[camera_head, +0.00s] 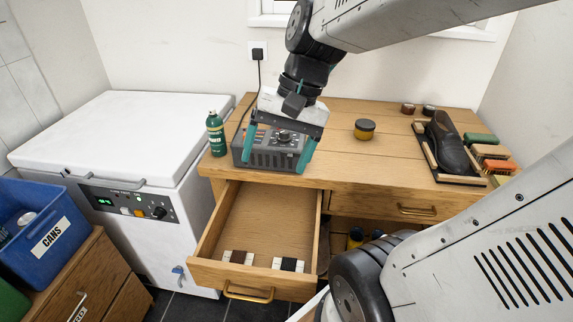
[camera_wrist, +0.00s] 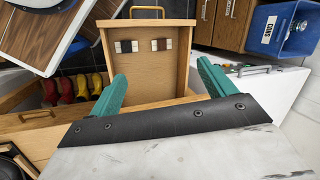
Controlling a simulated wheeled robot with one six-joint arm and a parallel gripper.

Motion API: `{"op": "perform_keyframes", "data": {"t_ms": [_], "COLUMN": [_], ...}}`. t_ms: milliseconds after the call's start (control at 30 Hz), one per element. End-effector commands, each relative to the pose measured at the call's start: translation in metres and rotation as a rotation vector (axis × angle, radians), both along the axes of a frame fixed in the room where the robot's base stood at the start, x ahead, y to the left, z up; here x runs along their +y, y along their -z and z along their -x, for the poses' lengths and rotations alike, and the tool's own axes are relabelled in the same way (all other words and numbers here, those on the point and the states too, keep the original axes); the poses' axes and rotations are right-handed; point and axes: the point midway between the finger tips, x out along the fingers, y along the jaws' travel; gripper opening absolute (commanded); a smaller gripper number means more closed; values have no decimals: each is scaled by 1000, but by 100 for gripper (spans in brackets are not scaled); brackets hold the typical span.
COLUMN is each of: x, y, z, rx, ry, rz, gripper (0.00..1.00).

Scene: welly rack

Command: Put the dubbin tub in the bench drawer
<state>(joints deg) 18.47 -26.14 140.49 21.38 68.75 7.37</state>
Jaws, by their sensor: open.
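A small round tub (camera_head: 364,130) with a dark lid and yellow side, apparently the dubbin tub, stands upright on the middle of the bench top (camera_head: 350,160). It does not show in the wrist view. The bench drawer (camera_head: 243,271) is pulled out at the left and holds two small dark-and-pale blocks at its front; it also shows in the wrist view (camera_wrist: 150,75). My gripper (camera_head: 274,164) is open and empty, with green fingers pointing down. In the head view it is left of the tub, in front of a grey radio-like box. The wrist view shows the fingers (camera_wrist: 161,72) framing the drawer.
The grey box (camera_head: 268,150) and a green bottle (camera_head: 215,134) stand on the bench's left. A dark shoe (camera_head: 448,145) on a tray, brushes (camera_head: 480,140) and two small tins are at the right. A white chest (camera_head: 120,135) adjoins the bench. A second drawer (camera_head: 385,203) is shut.

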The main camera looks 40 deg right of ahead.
Motion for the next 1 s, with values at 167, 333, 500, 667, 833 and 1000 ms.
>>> {"op": "perform_keyframes", "data": {"t_ms": [167,333,500,667,833,1000], "x": [17,14,11,-4,-43,-100], "y": [-6,-7,-7,2,11,20], "z": [52,72,76,72,45,0], "rx": [-82,-124,-129,-64,63,98], "ry": [-374,-542,-569,-497,-326,-194], "rz": [244,366,393,379,316,238], "gripper": [83,89,89,89,89,89]}}
